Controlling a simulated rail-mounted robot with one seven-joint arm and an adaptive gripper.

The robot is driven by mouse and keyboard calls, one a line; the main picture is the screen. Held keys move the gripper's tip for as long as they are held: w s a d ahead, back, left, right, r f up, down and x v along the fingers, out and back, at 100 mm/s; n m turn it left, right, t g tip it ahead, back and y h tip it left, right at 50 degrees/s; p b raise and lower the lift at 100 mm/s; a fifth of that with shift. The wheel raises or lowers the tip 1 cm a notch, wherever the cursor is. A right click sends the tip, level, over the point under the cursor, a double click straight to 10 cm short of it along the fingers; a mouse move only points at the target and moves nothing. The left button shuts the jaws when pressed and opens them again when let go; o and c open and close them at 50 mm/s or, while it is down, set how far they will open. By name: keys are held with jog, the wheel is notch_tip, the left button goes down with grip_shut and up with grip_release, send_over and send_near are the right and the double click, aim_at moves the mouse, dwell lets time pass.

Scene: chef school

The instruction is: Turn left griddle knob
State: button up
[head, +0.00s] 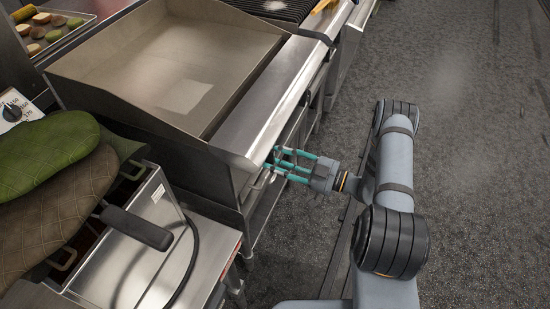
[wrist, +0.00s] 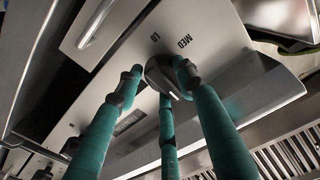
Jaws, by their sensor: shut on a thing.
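The griddle (head: 165,75) stands at the upper left of the head view, with a steel front ledge above its control panel. My gripper (head: 277,160) has teal fingers and reaches the panel from the right, under the ledge.
A green oven mitt (head: 48,152) and a brown mitt (head: 62,208) lie at the left, near a black handle (head: 137,228) over a steel fryer (head: 120,265). A grill (head: 285,8) adjoins the griddle's far side. The floor (head: 470,150) at right is clear.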

jog(key=shift+s+a+f, duration=0.1)
jog(key=shift+s+f, duration=0.1)
jog(key=shift+s, duration=0.05)
jog(key=o, duration=1)
jog(key=shift+o, duration=0.2)
jog(key=shift+w, duration=0.1)
jog(key=shift+r, duration=0.1)
jog(key=v, duration=1.2)
jog(key=shift+w, duration=0.1)
